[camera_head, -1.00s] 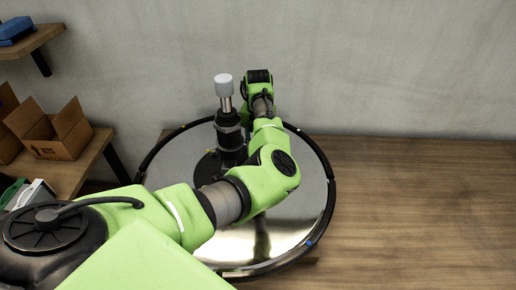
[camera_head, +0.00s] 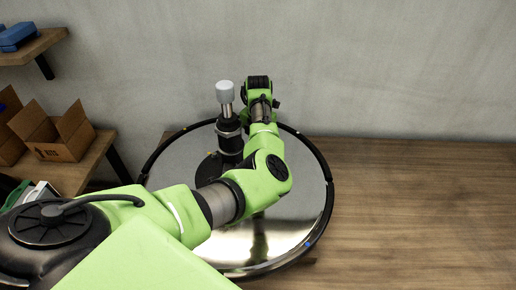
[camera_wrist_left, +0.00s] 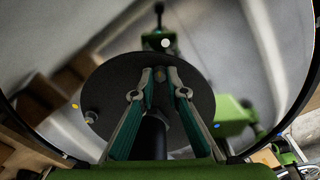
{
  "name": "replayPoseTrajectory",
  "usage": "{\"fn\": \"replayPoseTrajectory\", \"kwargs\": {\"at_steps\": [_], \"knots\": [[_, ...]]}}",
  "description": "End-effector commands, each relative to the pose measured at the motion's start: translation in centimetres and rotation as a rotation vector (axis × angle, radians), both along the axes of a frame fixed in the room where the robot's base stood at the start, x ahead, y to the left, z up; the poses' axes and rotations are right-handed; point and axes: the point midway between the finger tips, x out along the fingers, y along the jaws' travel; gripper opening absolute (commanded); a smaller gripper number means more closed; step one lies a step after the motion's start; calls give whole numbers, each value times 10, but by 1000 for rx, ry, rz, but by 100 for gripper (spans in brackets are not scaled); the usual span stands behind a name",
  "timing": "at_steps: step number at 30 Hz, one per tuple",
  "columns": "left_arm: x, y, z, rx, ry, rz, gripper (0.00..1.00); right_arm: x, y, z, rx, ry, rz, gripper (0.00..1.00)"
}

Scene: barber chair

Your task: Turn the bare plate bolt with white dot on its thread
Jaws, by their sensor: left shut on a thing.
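A round black plate (camera_wrist_left: 188,84) sits on the shiny round base (camera_head: 290,215) and shows large in the left wrist view. My left gripper (camera_wrist_left: 160,75) has its two teal fingers converged over the plate, shut on a small brownish bolt (camera_wrist_left: 160,73). The fingers cover most of it, and I cannot make out a white dot on its thread. Another bolt (camera_wrist_left: 91,117) stands apart near the plate's left edge. In the head view my left arm crosses the base, and its gripper is hidden. My right gripper is not in view.
A black column (camera_head: 230,140) with a chrome rod and pale cap (camera_head: 225,92) rises from the base, close beside my left arm. The wooden tabletop (camera_head: 430,200) is clear at right. A cardboard box (camera_head: 55,135) sits on a shelf at left.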

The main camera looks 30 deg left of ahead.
Motion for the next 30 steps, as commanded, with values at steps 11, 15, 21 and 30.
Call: {"fn": "replayPoseTrajectory", "kwargs": {"at_steps": [11, 15, 21, 30], "knots": [[0, 1, 4, 2, 1, -360, 0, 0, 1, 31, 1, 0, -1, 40], [0, 1, 4, 3, 0, -492, 0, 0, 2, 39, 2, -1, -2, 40], [0, 1, 4, 1, -1, -682, 0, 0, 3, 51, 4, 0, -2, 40], [1, 1, 4, 1, -2, -966, 0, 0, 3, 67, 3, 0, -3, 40]]}}
